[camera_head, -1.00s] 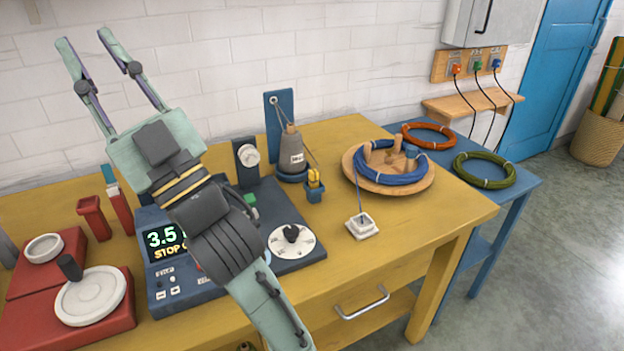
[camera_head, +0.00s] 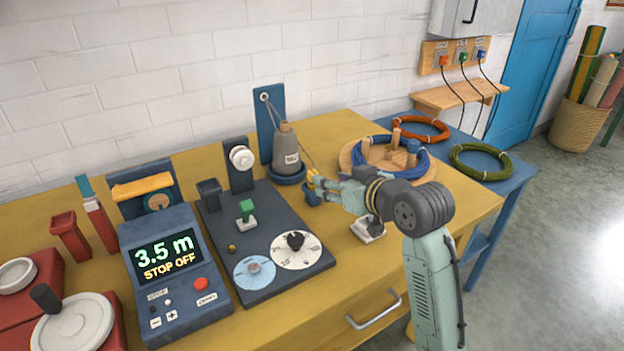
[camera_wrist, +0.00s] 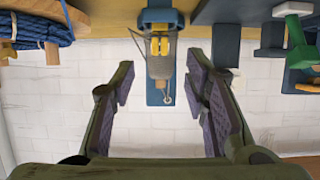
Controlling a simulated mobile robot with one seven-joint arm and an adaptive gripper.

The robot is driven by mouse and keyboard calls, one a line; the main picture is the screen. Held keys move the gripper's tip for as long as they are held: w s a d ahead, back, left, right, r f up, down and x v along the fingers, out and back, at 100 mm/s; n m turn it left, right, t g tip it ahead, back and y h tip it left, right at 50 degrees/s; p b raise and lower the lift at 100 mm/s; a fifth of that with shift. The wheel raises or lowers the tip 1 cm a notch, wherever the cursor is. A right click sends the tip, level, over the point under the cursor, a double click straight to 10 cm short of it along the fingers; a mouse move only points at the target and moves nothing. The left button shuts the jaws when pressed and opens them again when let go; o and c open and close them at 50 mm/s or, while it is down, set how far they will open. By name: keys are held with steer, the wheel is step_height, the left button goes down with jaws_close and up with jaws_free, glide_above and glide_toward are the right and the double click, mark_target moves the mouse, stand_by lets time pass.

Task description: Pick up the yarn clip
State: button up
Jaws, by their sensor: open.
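The yarn clip (camera_head: 313,178) is a small yellow piece standing in a small blue holder (camera_head: 311,196), in front of the grey yarn cone. In the wrist view, which is upside down, the yellow clip (camera_wrist: 160,46) shows at the top middle, with the blue holder (camera_wrist: 161,17) at the top edge. My gripper (camera_head: 326,187) is beside the clip, on its right in the head view, and partly overlaps it. In the wrist view my gripper (camera_wrist: 163,85) is open and empty, with its two fingers spread apart and the clip ahead between their lines.
The grey yarn cone (camera_head: 287,150) stands close behind the clip, against a blue upright board (camera_head: 264,118). A blue skein (camera_head: 381,160) lies on a round wooden winder behind my arm. A control box (camera_head: 172,285) and dial panel (camera_head: 300,268) lie to the left.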

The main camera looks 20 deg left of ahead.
steer(key=p+x, duration=0.2)
steer(key=x, duration=0.6)
steer(key=shift+w+a+f, duration=0.15)
steer(key=shift+c, duration=0.6)
jaws_close()
